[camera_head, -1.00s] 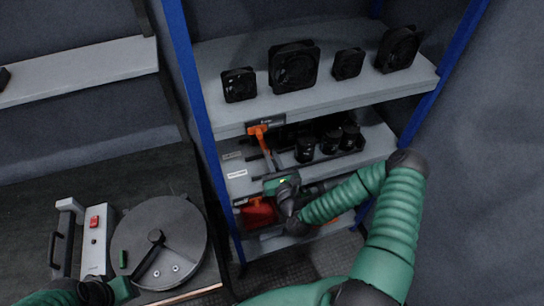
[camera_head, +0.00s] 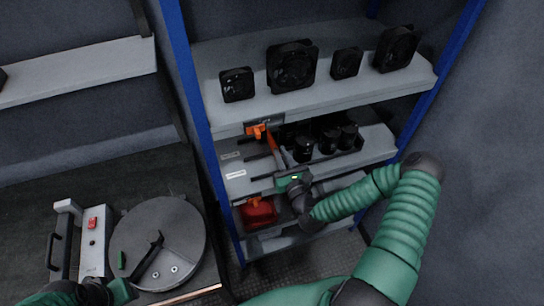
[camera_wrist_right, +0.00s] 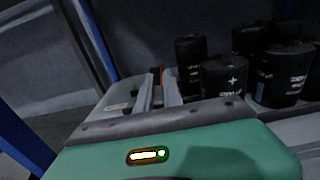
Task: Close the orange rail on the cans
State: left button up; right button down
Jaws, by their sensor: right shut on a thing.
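The orange rail (camera_head: 257,131) shows at the front left of the middle shelf, beside the black cans (camera_head: 303,150). The cans stand upright in a dark tray and also show in the right wrist view (camera_wrist_right: 225,78). My right gripper (camera_head: 275,163) is in front of the shelf, shut on the rail. In the right wrist view a small orange part (camera_wrist_right: 162,74) shows at the grey fingertips, but much of the grip is hidden by the green palm.
Several black fans (camera_head: 292,67) stand on the top shelf. A red container (camera_head: 258,212) sits below the middle shelf. Blue posts (camera_head: 192,75) flank the rack. The grey disc (camera_head: 185,222) and a panel with a red switch (camera_head: 92,223) are on the left bench.

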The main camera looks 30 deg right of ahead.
jog(key=shift+s+d+f, duration=0.2)
jog(key=shift+d+f, duration=0.1)
jog(key=shift+d, duration=0.1)
jog(key=c, duration=1.7)
grip_release()
jog(key=shift+r, duration=0.1)
jog(key=shift+o, duration=1.1)
jog(key=shift+r, duration=0.15)
jog(key=p+v, duration=0.2)
jog(key=v, duration=1.4)
jog(key=shift+s, duration=0.4)
